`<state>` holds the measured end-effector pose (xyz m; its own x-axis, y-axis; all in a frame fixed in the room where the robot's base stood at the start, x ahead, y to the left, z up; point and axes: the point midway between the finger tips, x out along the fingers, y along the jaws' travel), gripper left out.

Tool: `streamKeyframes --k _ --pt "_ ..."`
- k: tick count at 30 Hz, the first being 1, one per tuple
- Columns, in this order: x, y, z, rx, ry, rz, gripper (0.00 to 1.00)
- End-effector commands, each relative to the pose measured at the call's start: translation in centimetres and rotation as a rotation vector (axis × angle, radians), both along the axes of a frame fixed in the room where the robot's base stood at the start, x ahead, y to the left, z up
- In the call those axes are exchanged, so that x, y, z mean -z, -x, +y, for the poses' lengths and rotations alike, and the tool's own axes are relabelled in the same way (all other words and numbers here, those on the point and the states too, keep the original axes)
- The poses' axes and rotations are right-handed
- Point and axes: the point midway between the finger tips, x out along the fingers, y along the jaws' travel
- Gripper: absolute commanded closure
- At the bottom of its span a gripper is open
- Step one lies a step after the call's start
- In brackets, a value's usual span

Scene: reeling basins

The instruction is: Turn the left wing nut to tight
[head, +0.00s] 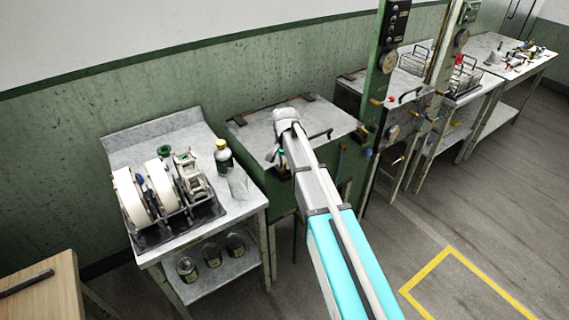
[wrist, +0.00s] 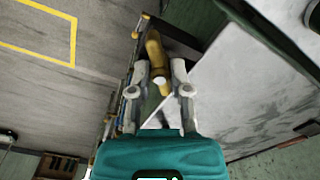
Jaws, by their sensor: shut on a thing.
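A brass-yellow wing nut (wrist: 154,48) shows in the wrist view, at the edge of a pale grey top. My gripper (wrist: 159,72) has one grey finger on each side of it and is shut on it. The nut's lower part is partly hidden between the fingers, and I cannot tell how far it is turned. In the head view my arm reaches over the grey-topped basin cabinet (head: 253,132). There my arm hides the wing nut and most of the gripper.
Left of the basin, a metal table (head: 165,258) carries white reels, a green bottle (head: 223,157) and a clear beaker (head: 238,184). A green post (head: 381,75) with gauges and valves stands to the right. The floor at the right, with yellow lines, is clear.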

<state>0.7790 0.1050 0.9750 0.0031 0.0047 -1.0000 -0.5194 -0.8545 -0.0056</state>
Motion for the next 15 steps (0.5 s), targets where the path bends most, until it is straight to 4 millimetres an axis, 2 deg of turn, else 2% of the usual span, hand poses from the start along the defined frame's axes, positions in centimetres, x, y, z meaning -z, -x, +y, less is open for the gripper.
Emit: streamKeyframes --k 15 --pt "0.01 0.01 0.04 0.472 -0.001 -0.001 1.00"
